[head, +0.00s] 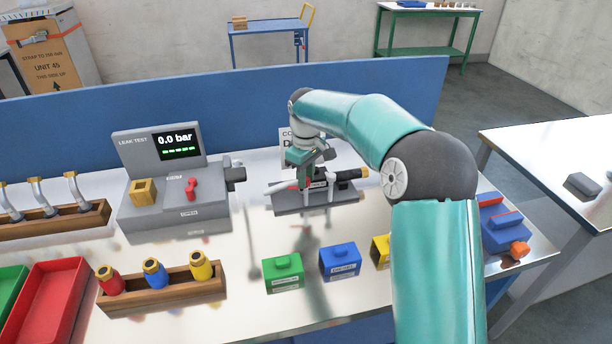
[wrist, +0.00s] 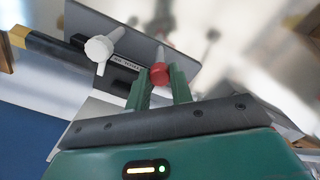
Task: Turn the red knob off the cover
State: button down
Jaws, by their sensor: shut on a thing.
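The red knob (wrist: 160,74) shows in the wrist view, at the foot of a white post. My gripper (wrist: 161,84) has its two green fingers on either side of the knob and is shut on it. A white knob or handle (wrist: 99,48) stands to the left, apart from the fingers. Both are at a grey, plate-like fixture (wrist: 136,29) with a small label; which part is the cover I cannot tell.
A grey leak test unit (head: 160,212) reading 0.0 bar stands to the left. Green (head: 284,275) and blue (head: 339,261) boxes lie in front of the fixture. A wooden rack (head: 163,288) holds coloured fittings. A blue panel (head: 220,100) closes the back of the bench.

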jog(key=shift+r, duration=0.1)
jog(key=c, duration=1.2)
grip_release()
jog(key=shift+c, duration=0.2)
notch_tip(320, 180, up, 14)
